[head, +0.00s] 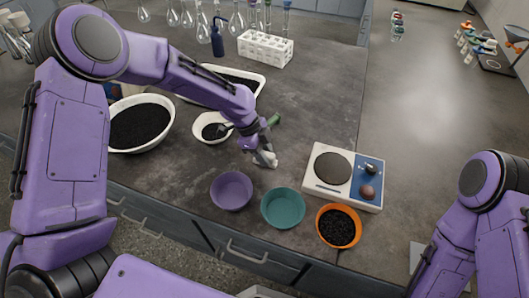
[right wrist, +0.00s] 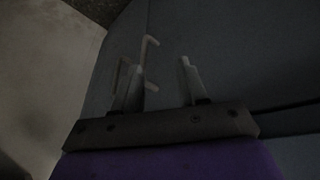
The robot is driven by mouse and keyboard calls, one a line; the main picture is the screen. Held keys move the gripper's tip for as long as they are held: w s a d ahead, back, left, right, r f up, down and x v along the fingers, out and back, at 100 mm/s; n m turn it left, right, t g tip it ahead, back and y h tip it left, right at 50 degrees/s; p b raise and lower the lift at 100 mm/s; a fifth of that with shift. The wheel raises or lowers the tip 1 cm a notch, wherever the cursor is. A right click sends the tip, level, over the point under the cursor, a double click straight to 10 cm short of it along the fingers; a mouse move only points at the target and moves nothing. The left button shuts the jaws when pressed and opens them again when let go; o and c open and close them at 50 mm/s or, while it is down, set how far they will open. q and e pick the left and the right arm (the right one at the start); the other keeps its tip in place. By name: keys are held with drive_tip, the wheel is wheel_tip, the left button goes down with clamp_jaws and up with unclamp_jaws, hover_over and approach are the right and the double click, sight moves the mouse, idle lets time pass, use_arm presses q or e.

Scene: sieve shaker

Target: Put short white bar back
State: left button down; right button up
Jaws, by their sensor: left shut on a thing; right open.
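My left gripper (head: 264,157) reaches in over the dark bench, left of the sieve shaker. It is shut on a small whitish thing at its fingertips, which looks like the short white bar. The fingers hide most of it, so its length and tilt cannot be told. The sieve shaker (head: 328,192), a white and blue box with a dark round plate and a knob, stands to the right of this gripper. My right gripper (right wrist: 158,88) is open and empty in the right wrist view, in front of a dark grey surface. It is not seen in the head view.
A purple bowl (head: 231,191), a teal bowl (head: 283,208) and an orange bowl (head: 322,226) with dark grains line the front edge. A white tube rack (head: 265,49) stands behind.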

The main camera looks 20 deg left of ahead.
use_arm(q)
drive_tip(key=shift+f, duration=0.1)
drive_tip(key=c, duration=0.8)
unclamp_jaws()
drive_tip(key=shift+r, duration=0.2)
drive_tip(key=shift+w+a+r, duration=0.1)
drive_tip(key=shift+a+r, duration=0.05)
drive_tip(key=shift+r, duration=0.2)
drive_tip(key=b+v, duration=0.1)
drive_tip(key=v, duration=1)
